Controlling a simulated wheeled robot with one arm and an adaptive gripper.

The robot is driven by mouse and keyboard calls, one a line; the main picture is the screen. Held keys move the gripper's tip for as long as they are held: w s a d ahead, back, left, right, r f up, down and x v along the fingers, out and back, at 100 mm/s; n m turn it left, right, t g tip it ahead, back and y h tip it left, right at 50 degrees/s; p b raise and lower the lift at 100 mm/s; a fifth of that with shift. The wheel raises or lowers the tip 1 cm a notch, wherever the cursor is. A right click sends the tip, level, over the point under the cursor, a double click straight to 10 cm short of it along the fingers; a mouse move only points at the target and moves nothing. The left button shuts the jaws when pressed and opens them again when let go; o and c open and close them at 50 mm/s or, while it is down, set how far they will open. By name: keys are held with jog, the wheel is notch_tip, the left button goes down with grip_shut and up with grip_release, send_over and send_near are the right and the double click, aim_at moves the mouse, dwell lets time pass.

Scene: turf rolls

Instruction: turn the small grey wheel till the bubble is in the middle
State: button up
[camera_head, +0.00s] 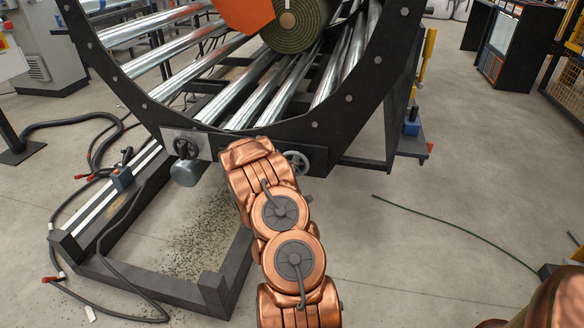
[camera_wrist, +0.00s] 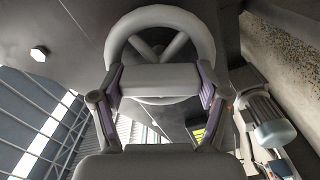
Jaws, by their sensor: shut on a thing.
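The small grey wheel (camera_wrist: 160,24) fills the top middle of the wrist view, with its round rim and spokes close in front of my gripper (camera_wrist: 160,84). My gripper's two fingers stand on either side of the wheel's lower part and are shut on it. In the head view my gripper is hidden behind my copper-coloured arm. A spoked grey wheel (camera_head: 298,162) shows on the black frame just right of the arm. A small yellow-green patch (camera_wrist: 198,134) shows below the wheel, too small to identify.
The black curved frame (camera_head: 348,98) holds shiny metal rollers (camera_head: 205,70) and a green turf roll (camera_head: 295,32). Black hoses (camera_head: 75,122) lie on the left floor. Floor at right is mostly clear, with a thin green line (camera_head: 440,220).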

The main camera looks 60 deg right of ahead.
jog(key=n, duration=0.5)
jog(key=shift+n, duration=0.3)
dwell(0.4)
jog(key=o, duration=1.2)
jog(key=shift+c, duration=0.2)
jog(key=shift+a, duration=0.1)
jog(key=v, duration=1.1)
jog(key=shift+s+a, duration=0.15)
jog(key=shift+a, duration=0.25)
